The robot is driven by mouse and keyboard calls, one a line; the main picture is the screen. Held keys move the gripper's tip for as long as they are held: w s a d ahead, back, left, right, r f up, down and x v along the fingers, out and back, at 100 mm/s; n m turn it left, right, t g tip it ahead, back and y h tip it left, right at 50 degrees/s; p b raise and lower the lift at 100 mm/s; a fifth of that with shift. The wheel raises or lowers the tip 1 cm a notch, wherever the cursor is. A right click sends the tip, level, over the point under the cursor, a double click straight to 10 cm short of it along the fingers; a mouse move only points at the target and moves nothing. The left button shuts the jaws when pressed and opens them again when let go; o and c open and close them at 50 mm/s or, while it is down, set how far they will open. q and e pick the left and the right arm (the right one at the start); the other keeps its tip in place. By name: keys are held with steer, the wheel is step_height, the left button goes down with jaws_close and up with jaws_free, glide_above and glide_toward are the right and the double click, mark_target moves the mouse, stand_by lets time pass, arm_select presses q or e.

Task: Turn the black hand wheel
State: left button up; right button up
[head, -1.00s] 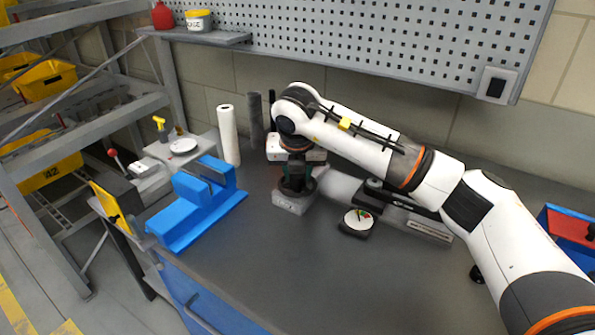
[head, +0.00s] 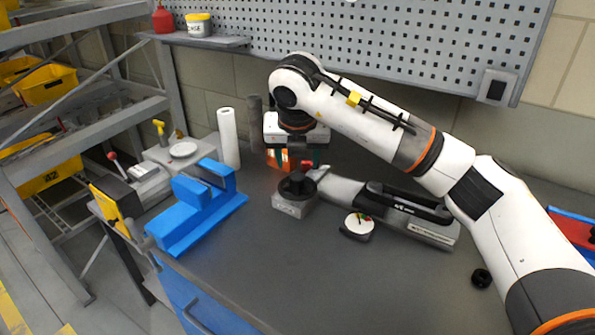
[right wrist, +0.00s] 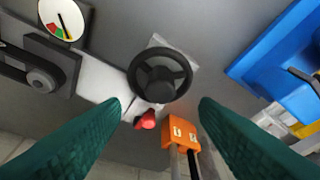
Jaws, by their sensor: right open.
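The black hand wheel (head: 297,186) sits on a light grey block (head: 292,207) on the dark bench. My right gripper (head: 295,163) is above and slightly behind the wheel, pointing down, open and empty. In the right wrist view its two teal fingers (right wrist: 162,102) are wide apart below the wheel in the picture and do not touch it. My left gripper is not in view.
A white pipe with a red part (right wrist: 146,120) lies by the wheel. A round gauge (head: 359,225) and a long grey-black tool (head: 407,210) are to the right. An orange object (right wrist: 178,131) is behind. A blue vise (head: 200,212) stands left.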

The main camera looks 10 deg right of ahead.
steer(key=v, duration=0.6)
